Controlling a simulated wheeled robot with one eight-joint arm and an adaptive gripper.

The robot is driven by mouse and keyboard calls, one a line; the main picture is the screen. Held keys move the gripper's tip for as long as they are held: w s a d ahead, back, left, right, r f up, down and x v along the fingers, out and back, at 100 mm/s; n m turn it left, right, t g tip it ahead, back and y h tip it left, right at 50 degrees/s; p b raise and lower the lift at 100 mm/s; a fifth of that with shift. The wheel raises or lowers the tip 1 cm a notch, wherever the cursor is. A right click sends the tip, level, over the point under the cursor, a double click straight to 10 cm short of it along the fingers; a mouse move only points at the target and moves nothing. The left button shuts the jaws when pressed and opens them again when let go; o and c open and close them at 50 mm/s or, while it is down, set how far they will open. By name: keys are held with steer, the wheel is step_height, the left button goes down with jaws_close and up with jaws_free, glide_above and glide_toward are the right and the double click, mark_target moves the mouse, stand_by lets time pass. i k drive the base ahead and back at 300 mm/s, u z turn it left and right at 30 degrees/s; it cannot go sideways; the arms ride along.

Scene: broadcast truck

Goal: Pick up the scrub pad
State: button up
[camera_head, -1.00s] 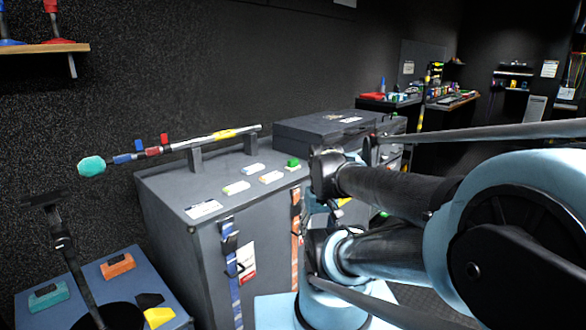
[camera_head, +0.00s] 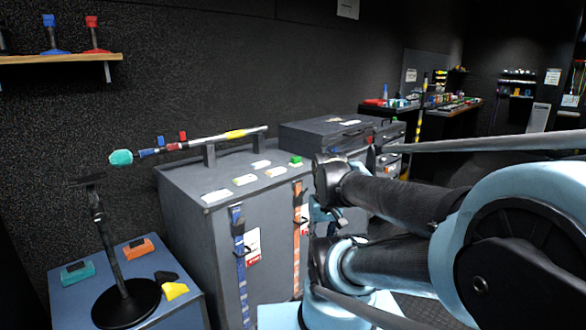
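No object here can be surely told as the scrub pad. Small block-like things lie on the blue-topped table at the lower left: a teal one (camera_head: 77,272), an orange one (camera_head: 138,249) and a yellow one (camera_head: 175,290). A small green piece (camera_head: 296,161) lies on the grey cabinet. My arm fills the right side, with its links reaching left in front of the cabinet. I cannot make out my gripper's fingers.
The grey cabinet (camera_head: 205,238) carries a pole with a teal foam end on two supports. A black stand (camera_head: 127,303) rises from the blue-topped table (camera_head: 70,311). A wooden shelf (camera_head: 40,59) hangs upper left. A cluttered desk stands at the back right.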

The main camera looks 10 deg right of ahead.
mark_target(295, 161)
steer(key=u, duration=0.85)
steer(key=i, duration=0.5)
steer(key=z, duration=0.3)
